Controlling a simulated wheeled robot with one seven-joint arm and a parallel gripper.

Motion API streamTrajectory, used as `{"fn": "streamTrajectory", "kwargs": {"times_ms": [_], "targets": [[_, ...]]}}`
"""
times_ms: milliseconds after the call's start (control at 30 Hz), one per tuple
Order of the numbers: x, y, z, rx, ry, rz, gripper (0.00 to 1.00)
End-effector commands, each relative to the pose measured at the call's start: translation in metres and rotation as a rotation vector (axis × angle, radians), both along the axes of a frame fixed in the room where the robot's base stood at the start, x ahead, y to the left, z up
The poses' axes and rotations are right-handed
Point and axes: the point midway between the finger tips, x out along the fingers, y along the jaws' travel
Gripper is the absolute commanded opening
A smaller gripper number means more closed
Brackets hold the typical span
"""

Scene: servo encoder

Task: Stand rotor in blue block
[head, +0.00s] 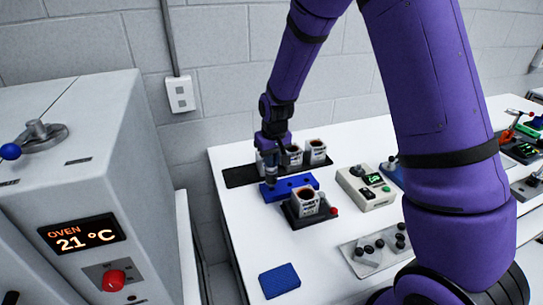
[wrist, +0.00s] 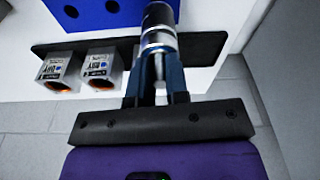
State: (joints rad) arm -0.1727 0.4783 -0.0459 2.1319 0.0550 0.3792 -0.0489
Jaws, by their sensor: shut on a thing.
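My gripper (head: 270,170) is shut on the rotor, a silvery cylinder with a dark band. The rotor shows between the fingertips in the wrist view (wrist: 158,28) and below the gripper in the head view (head: 270,183). The blue block (head: 298,183) lies flat on the white table, with dark round holes in its top. In the wrist view the block (wrist: 92,14) is at the upper left, and the rotor is beside its right end. In the head view the rotor is at the block's left end. I cannot tell whether they touch.
A black mat (head: 238,177) behind the block carries several grey servo housings (head: 316,151). A black fixture (head: 302,221) with another housing stands in front of the block. A grey meter box (head: 365,187) is to the right. A blue pad (head: 279,281) lies near the front.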

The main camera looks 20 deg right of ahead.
Motion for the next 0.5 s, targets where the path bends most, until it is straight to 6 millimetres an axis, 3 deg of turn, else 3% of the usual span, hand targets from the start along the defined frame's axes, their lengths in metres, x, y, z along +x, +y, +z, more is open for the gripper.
{"fn": "streamTrajectory", "kwargs": {"times_ms": [500], "targets": [[0.000,0.000,-0.013,0.000,-0.001,0.000,0.00]]}}
